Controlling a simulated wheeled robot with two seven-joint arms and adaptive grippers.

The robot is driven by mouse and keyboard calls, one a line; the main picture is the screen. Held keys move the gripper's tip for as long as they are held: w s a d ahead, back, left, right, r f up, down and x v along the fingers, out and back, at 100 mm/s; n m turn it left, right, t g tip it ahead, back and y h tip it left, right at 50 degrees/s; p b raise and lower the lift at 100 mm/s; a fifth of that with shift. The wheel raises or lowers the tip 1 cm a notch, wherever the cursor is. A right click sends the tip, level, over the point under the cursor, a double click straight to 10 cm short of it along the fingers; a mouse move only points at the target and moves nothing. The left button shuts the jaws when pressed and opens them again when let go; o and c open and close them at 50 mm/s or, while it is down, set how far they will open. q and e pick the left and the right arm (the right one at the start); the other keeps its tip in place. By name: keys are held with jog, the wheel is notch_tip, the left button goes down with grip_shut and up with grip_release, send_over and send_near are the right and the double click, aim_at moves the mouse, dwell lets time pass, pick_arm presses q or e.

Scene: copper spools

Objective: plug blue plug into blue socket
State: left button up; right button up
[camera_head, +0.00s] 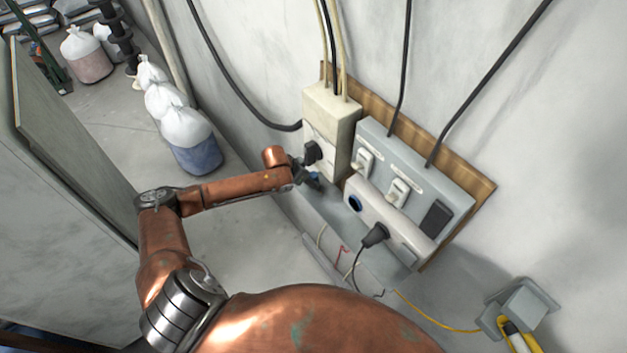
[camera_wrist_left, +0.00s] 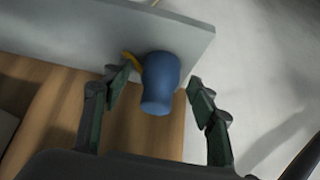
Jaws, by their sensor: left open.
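The blue plug (camera_wrist_left: 160,85) shows in the left wrist view as a rounded blue body between the spread fingers of my left gripper (camera_wrist_left: 157,82). A gap shows on each side of it. A yellow piece (camera_wrist_left: 131,61) lies at its upper left. In the head view my left gripper (camera_head: 306,174) is at the left end of the wall unit, with a bit of blue (camera_head: 314,183) at its fingers. The blue socket (camera_head: 355,203) is a dark blue-rimmed round hole in the white socket strip (camera_head: 398,232), to the right of the gripper. My right gripper is not in view.
A black plug (camera_head: 375,235) sits in the strip beside the blue socket. A cream box (camera_head: 331,118) and a grey switch panel (camera_head: 425,185) are just above. A grey ledge (camera_head: 345,237) lies below. Cables hang on the wall. Floor at left is partly clear, with sacks (camera_head: 187,130) beyond.

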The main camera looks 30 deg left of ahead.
pick_arm(q)
jog(key=shift+c, duration=1)
jog(key=c, duration=1)
jog(key=shift+o, duration=0.2)
jog(key=shift+r, duration=0.15)
jog(key=shift+r, duration=0.25)
jog(key=shift+r+b, duration=0.4)
jog(key=shift+r, duration=0.05)
jog(key=s+a+b, duration=0.1)
jog(key=s+a, duration=0.2)
jog(key=s, duration=0.5)
jog(key=s+a+b, duration=0.1)
jog(key=s+a, duration=0.3)
jog(key=s, duration=0.4)
jog(key=shift+s, duration=0.3)
